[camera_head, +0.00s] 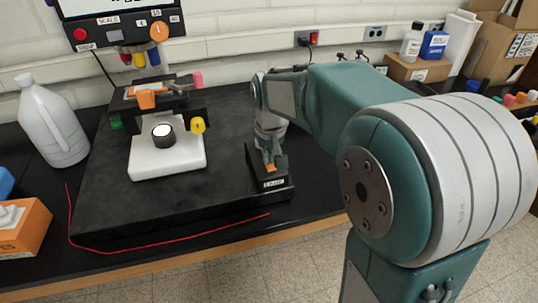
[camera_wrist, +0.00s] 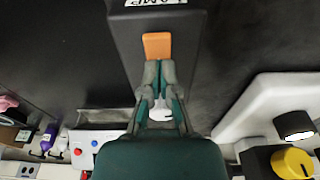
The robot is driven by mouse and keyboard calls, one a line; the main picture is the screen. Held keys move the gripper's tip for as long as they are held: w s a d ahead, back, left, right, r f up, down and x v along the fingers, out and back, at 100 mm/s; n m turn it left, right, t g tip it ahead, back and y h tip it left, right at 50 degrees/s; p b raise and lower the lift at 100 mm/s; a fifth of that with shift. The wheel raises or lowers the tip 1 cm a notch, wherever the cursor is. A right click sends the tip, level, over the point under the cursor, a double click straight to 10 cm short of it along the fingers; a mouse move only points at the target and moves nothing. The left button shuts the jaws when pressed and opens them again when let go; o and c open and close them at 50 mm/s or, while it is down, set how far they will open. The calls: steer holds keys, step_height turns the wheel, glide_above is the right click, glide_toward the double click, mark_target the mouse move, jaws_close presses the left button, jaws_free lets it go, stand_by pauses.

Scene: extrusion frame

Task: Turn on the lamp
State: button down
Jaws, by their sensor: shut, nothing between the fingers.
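A black switch box (camera_head: 277,192) with a label on its front edge stands at the right of the black platform. The wrist view shows the label, "LAMP", upside down on the box (camera_wrist: 128,40). An orange rocker switch (camera_wrist: 157,46) is on its top face, also visible in the head view (camera_head: 270,168). My gripper (camera_wrist: 158,68) is shut and empty, its fingertips at the near end of the orange switch. I cannot tell whether they touch it. In the head view my gripper (camera_head: 267,153) points down over the box.
A white jug (camera_head: 52,125) stands at the left. A red cord (camera_head: 160,240) runs along the platform's front.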

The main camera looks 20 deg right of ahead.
steer(key=shift+s, duration=0.25)
steer(key=shift+s+r, duration=0.15)
steer(key=shift+s, duration=0.45)
step_height(320, 180, up, 14)
steer(key=w, duration=0.1)
steer(key=shift+w, duration=0.4)
